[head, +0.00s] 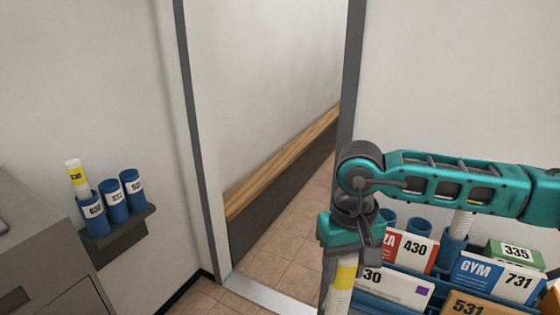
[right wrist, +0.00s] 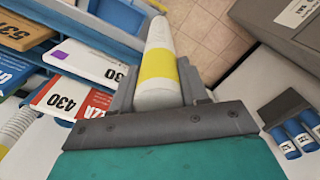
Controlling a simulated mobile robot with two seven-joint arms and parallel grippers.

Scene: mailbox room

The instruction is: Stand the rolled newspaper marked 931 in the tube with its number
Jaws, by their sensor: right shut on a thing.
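My right gripper (head: 342,262) is shut on a rolled newspaper (head: 340,288), white with a yellow band. The right wrist view also shows this roll (right wrist: 157,65) between the fingers; no number can be read on it. Three blue tubes with white labels stand on a wall bracket: the left tube (head: 93,214), the middle tube (head: 116,204) and the right tube (head: 133,190). Their numbers are too small to read surely. Another yellow-banded roll (head: 76,176) stands in the left tube. The middle and right tubes look empty. My left gripper is out of view.
A blue mail carrier at lower right holds several parcels, including a red-and-white one marked 430 (head: 405,249) and a blue one marked 731 (head: 495,277). Another roll (head: 458,228) stands there. A grey cabinet (head: 40,250) is at left. A doorway with tiled floor (head: 275,262) lies between.

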